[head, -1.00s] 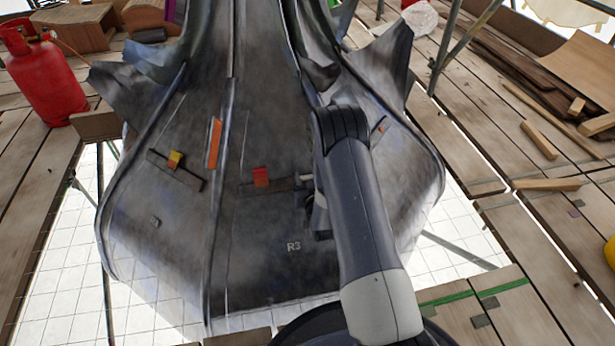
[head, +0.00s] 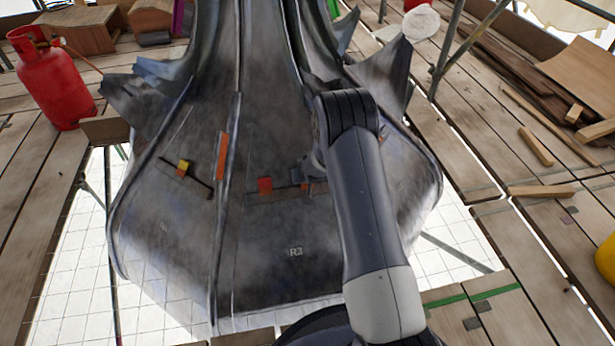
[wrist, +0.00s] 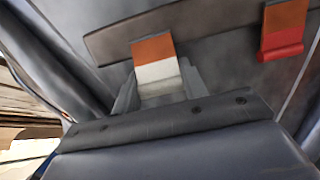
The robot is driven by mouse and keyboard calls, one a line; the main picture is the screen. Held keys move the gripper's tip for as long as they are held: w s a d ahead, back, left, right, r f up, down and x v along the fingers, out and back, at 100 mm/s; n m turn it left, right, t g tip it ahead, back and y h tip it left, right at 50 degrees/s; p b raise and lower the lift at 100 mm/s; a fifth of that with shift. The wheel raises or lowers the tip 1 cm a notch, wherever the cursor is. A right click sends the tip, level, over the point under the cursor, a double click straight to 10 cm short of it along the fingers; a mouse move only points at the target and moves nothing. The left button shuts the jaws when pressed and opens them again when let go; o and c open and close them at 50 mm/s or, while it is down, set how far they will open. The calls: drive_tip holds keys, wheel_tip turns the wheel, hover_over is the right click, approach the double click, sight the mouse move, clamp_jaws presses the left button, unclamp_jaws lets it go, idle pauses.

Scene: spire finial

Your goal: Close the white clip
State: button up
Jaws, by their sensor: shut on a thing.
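The white clip (wrist: 157,72) is in the upper middle of the wrist view, with an orange upper part and a white lower part, on a dark bar (wrist: 205,27) along the grey metal panel. My gripper (wrist: 160,90) is shut on it, with a grey finger at each side of the white part. Its lower end is hidden behind the gripper body. In the head view my gripper is at the right end of the bar (head: 270,194), largely covered by my arm.
A red clip with an orange top (wrist: 283,32) is to the right on the same bar. In the head view, a yellow-and-orange clip (head: 183,168) and an orange strip (head: 222,155) are further left. A red gas cylinder (head: 50,80) stands on the planks at left.

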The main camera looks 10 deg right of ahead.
drive_tip(key=shift+w+f+g, duration=0.1)
drive_tip(key=shift+w+g, duration=0.2)
drive_tip(key=shift+g, duration=0.4)
drive_tip(key=shift+w+f+g, duration=0.1)
drive_tip(key=shift+w+g, duration=0.2)
drive_tip(key=shift+g, duration=0.4)
drive_tip(key=o, duration=1)
drive_tip(key=shift+f, duration=0.1)
drive_tip(key=shift+p, duration=0.3)
drive_tip(key=p+v, duration=0.3)
drive_tip(key=v, duration=0.7)
drive_tip(key=shift+r, duration=0.45)
